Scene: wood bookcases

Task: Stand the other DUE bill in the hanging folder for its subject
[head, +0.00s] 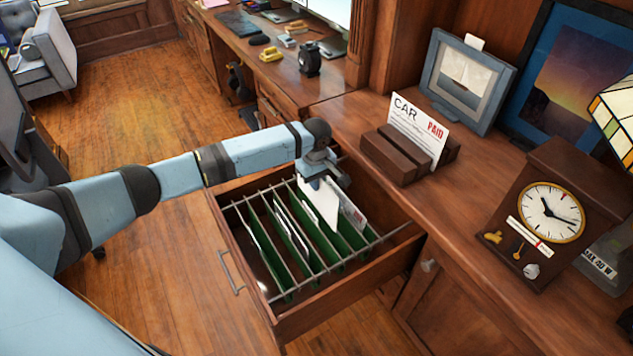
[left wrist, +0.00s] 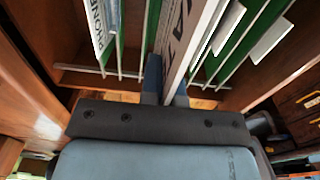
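My left gripper (head: 318,182) is over the open drawer (head: 345,312), pointing down. It is shut on a white bill (head: 319,205), whose lower part reaches down among the green hanging folders (head: 292,237). In the left wrist view the bill (left wrist: 190,45) stands between my blue fingertips (left wrist: 166,84); its large print is only partly readable. A paper marked PHONE (left wrist: 100,25) stands in a folder to the left there. Other white papers stand in the folders. A CAR bill stamped PAID (head: 418,125) stands in the wooden holder (head: 396,157) on the desk. My right gripper is out of view.
Metal rails (head: 325,272) edge the folders. A clock (head: 543,215), a blue picture frame (head: 463,85) and a dark framed picture stand on the desk to the right. A black round object (head: 310,58) and a yellow phone-like item are at the back. Floor left of the drawer is clear.

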